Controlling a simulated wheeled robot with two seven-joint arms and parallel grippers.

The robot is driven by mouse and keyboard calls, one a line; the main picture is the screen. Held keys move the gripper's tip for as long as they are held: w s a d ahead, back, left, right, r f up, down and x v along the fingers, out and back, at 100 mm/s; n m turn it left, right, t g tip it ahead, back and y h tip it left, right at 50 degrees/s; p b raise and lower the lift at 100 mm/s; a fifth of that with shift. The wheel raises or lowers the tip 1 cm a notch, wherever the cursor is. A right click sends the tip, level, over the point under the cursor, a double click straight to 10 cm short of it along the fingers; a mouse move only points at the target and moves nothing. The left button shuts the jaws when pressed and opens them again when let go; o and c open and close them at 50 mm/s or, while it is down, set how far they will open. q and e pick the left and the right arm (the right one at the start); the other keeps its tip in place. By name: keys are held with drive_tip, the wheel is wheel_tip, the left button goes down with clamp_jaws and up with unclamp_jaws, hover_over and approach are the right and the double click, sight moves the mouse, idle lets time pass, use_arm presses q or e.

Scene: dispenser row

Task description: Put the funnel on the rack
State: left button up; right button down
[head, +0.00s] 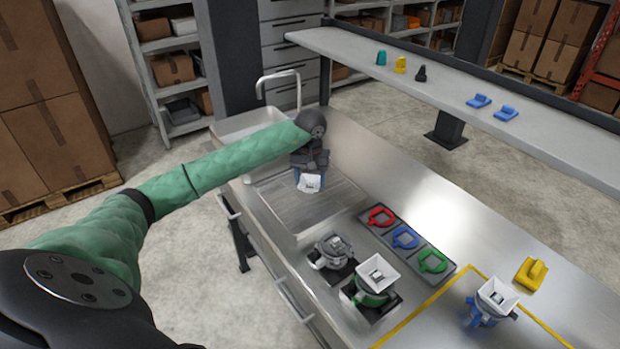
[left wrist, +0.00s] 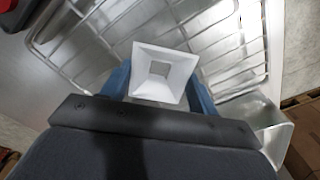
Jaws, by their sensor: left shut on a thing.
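My left gripper (head: 311,177) is shut on a white square-mouthed funnel (head: 309,185), with its arm reaching across to the sink end of the counter. In the left wrist view the funnel (left wrist: 164,73) sits between two blue finger parts, its square mouth facing the camera. The wire rack (head: 320,208) lies on the counter beside the sink; in the left wrist view its bars (left wrist: 95,45) show behind the funnel. The funnel is over the rack area. I cannot tell whether it touches the bars. My right gripper is not in view.
Jar-like dispensers (head: 333,252), (head: 375,285), (head: 492,301) stand on the counter, two with white square tops. A dark tray (head: 448,268) holds red, blue and green rings. A yellow block (head: 531,273) lies at right. A tall faucet (head: 279,75) and raised shelf (head: 440,90) stand behind.

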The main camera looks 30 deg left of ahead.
use_arm(q)
drive_tip(key=shift+f, duration=0.15)
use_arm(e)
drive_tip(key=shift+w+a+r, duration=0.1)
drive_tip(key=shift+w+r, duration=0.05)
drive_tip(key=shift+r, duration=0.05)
use_arm(q)
drive_tip(key=o, duration=1)
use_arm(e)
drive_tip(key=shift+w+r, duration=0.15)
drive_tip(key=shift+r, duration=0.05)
use_arm(q)
drive_tip(key=shift+r, duration=0.2)
drive_tip(key=shift+r+b, duration=0.6)
drive_tip(key=shift+r, duration=0.3)
wheel_tip(320, 180, up, 10)
drive_tip(key=b, duration=0.4)
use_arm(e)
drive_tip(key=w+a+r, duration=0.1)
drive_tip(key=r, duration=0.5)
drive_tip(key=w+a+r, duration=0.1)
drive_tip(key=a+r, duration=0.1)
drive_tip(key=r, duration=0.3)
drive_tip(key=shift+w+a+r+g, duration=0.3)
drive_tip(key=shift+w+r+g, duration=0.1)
